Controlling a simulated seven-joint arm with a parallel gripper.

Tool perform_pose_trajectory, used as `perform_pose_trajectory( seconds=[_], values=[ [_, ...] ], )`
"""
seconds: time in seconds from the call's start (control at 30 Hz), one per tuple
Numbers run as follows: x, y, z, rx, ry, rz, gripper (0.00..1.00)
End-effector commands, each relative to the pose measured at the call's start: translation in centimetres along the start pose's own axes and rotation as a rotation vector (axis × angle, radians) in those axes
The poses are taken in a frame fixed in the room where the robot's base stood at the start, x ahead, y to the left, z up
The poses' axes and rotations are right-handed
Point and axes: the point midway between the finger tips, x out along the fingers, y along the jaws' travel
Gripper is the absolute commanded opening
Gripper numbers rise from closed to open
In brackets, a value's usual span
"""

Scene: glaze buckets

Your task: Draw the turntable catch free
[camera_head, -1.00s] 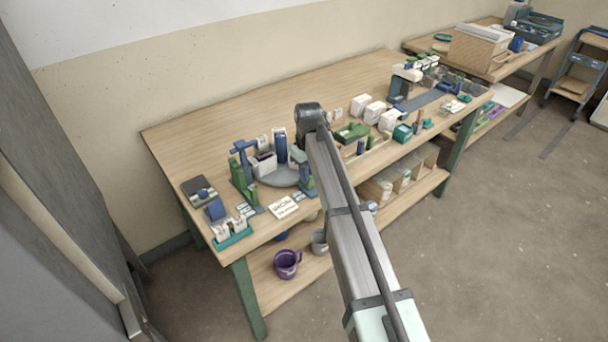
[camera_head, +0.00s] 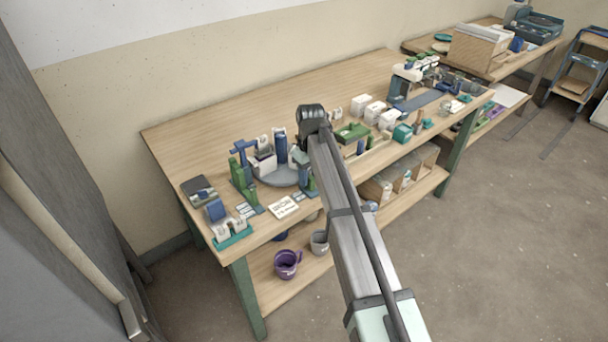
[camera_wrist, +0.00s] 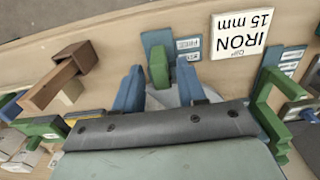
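The turntable (camera_head: 274,179) is a grey disc near the left end of the bench, with white containers and a blue upright piece on it. In the wrist view, my gripper (camera_wrist: 159,72) has its two blue fingers spread apart. A green upright piece (camera_wrist: 158,68), perhaps the catch, shows between the fingertips, with visible gaps on both sides. It stands by a blue labelled plate (camera_wrist: 157,42). I cannot tell how deep it sits between the fingers. The turntable's edge shows just behind it, mostly hidden by my gripper.
A card reading IRON 15 mm (camera_wrist: 243,32) lies near the bench's front edge. A green stepped bracket (camera_wrist: 265,118) stands right in the wrist view, and a brown wooden block piece (camera_wrist: 58,80) left. Bare bench lies behind the turntable.

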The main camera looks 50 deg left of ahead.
Motion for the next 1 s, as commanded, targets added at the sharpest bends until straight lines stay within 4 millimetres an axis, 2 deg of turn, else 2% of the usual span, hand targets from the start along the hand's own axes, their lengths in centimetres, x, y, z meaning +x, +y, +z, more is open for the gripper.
perform_pose_trajectory(
  seconds=[0.2,0.37,1.0],
  values=[
    [-0.1,0.0,0.0,0.000,0.000,0.000,0.40],
    [-0.9,0.0,0.0,0.000,0.001,0.000,0.40],
    [-6.7,0.0,0.0,0.000,0.000,0.000,0.40]
  ],
)
